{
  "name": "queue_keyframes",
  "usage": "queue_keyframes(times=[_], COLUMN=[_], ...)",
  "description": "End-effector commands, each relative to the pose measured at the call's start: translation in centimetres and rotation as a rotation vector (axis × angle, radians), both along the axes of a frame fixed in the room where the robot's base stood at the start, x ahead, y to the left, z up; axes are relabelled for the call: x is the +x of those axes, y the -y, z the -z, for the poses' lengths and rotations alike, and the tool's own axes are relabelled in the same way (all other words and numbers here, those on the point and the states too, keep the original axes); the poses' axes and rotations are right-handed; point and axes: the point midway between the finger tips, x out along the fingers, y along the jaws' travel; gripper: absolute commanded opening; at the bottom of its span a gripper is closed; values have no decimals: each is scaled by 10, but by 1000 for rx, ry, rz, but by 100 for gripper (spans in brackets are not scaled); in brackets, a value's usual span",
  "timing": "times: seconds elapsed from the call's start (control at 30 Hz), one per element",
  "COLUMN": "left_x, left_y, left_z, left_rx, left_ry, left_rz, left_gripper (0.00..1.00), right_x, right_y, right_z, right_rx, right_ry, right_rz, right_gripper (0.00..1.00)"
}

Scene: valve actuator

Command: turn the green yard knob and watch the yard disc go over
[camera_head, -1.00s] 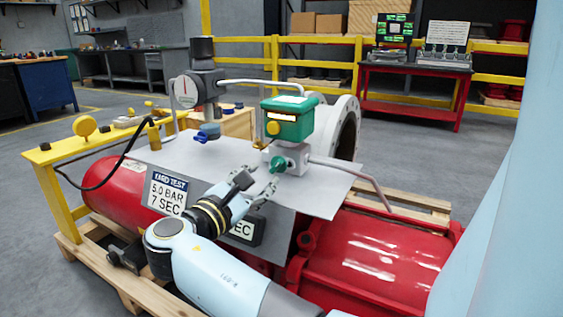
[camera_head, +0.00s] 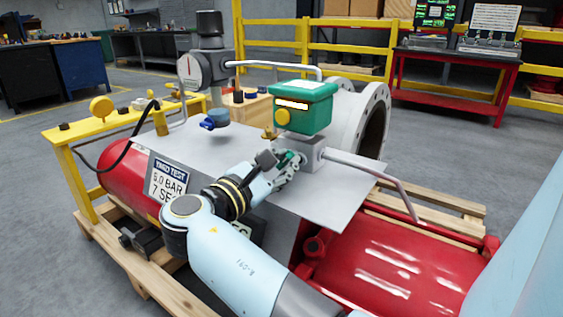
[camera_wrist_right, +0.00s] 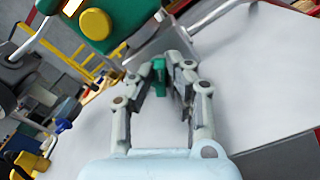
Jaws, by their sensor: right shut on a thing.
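The green knob (camera_head: 290,157) sits on the front of a grey block (camera_head: 314,152), under a green box (camera_head: 303,106) with a yellow round button and a lit slot. My right gripper (camera_head: 284,170) is at the knob, shut on it. In the right wrist view the green knob (camera_wrist_right: 159,73) lies between the fingertips of the right gripper (camera_wrist_right: 164,78), partly hidden by them. A white dial (camera_head: 190,70) with a red mark stands at the upper left; I cannot tell whether it is the yard disc. My left gripper is out of view.
A grey plate (camera_head: 250,150) lies under the valve parts, on a red cylinder (camera_head: 122,172) on a wooden pallet. A bent grey pipe (camera_head: 375,175) runs right of the block. A blue handle (camera_head: 208,123) and a yellow bench (camera_head: 110,128) are to the left.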

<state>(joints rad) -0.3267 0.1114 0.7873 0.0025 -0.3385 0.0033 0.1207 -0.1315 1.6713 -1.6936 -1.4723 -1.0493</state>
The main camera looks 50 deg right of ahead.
Motion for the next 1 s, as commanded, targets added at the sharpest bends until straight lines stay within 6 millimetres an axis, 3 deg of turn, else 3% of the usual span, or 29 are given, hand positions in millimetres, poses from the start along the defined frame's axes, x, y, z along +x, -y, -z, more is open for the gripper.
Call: queue_keyframes(times=[0.67, 0.7, 0.83, 1.0], left_x=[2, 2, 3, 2], left_y=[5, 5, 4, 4], left_z=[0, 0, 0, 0], left_rx=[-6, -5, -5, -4], left_ry=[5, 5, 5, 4], left_rz=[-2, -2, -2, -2], left_gripper=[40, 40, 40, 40], right_x=[-1, -1, -1, -1], right_y=[0, 0, 0, 0], right_z=[2, 2, 2, 1], right_rx=[12, 12, 12, 11], right_ry=[123, 122, 122, 123], right_rz=[2, 2, 2, 1], right_gripper=[0, 17, 34, 36])
